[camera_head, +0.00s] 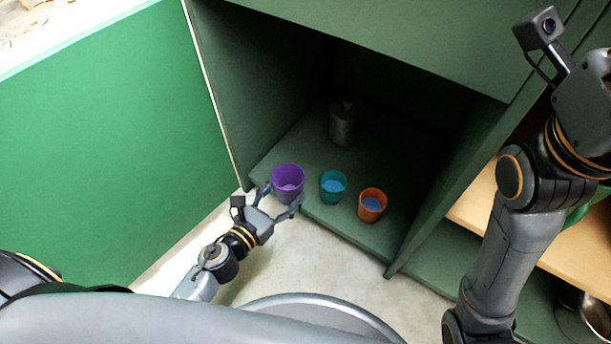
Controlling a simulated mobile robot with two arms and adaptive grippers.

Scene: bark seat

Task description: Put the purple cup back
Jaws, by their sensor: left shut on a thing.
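The purple cup (288,178) is upright at the front left edge of the cabinet's shelf floor (312,207). My left gripper (281,196) is at the cup's near side, shut on it with a finger on each side. Whether the cup's base touches the shelf cannot be told. A teal cup (333,187) and an orange cup (371,206) stand upright on the shelf to its right. My right arm comes up at the right of the view; its gripper is out of view.
A grey can-like object (343,122) stands deeper in the dark cabinet. The green door (110,150) is open at left. A cabinet wall (450,190) bounds the opening at right. A wooden shelf (545,240) and a metal pot (583,318) are further right.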

